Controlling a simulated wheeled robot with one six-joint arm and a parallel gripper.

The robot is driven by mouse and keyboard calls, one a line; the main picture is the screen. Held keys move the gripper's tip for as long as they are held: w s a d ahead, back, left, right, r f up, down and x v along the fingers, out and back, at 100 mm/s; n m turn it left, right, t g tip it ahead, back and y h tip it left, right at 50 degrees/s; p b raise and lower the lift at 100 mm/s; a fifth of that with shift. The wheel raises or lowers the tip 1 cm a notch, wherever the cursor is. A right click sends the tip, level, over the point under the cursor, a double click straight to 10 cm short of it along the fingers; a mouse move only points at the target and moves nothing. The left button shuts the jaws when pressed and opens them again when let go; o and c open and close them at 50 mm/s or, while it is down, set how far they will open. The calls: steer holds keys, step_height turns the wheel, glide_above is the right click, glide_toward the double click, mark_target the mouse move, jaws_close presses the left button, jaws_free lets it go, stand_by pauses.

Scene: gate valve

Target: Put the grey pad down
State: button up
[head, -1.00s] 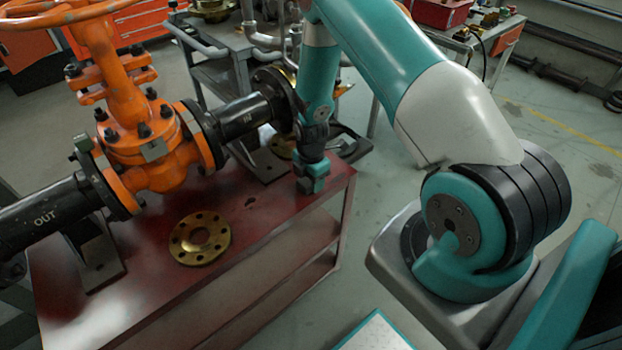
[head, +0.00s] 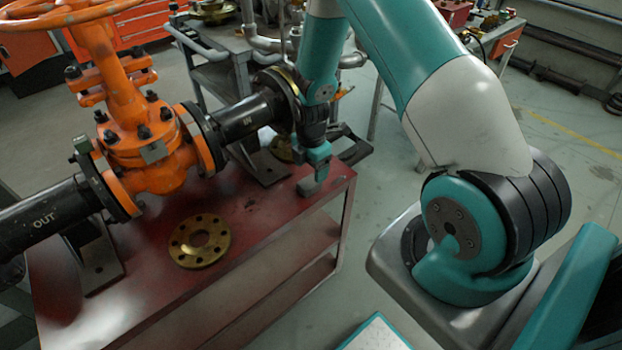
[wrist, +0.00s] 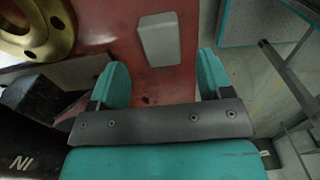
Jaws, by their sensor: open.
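The grey pad (wrist: 159,40) is a small block on the red bench top (wrist: 115,28), near its right edge. It also shows in the head view (head: 308,187), just below my gripper (head: 316,162). In the wrist view my gripper (wrist: 162,74) has its two teal fingers spread wide apart with nothing between them. The pad is beyond the fingertips there, clear of both fingers. In the head view the fingers partly cover the pad's upper side.
A brass flange (head: 200,241) lies on the bench left of the pad. The orange gate valve (head: 150,145) and its black pipe (head: 245,117) stand behind and to the left, close to my gripper. A grey cart (head: 222,72) stands behind the bench.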

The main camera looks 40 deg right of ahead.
mark_target(311, 181)
steer(key=s+a+r+m+y, duration=0.1)
steer(key=s+a+r+m, duration=0.2)
steer(key=a+r, duration=0.6)
steer(key=s+a+r+m+y, duration=0.1)
steer(key=s+a+r+m, duration=0.3)
steer(key=r, duration=0.9)
steer(key=s+a+r+m+y, duration=0.1)
steer(key=s+a+r+m, duration=0.1)
steer(key=s+a+r, duration=0.3)
steer(key=s+a+r+m+y, duration=0.1)
steer(key=s+a+r, duration=0.3)
steer(key=s, duration=0.6)
steer(key=shift+s+a+r+m, duration=0.15)
steer(key=shift+a+r+m, duration=0.3)
steer(key=shift+m, duration=0.25)
step_height(311, 181, up, 3)
steer(key=p, duration=0.3)
steer(key=shift+r, duration=0.2)
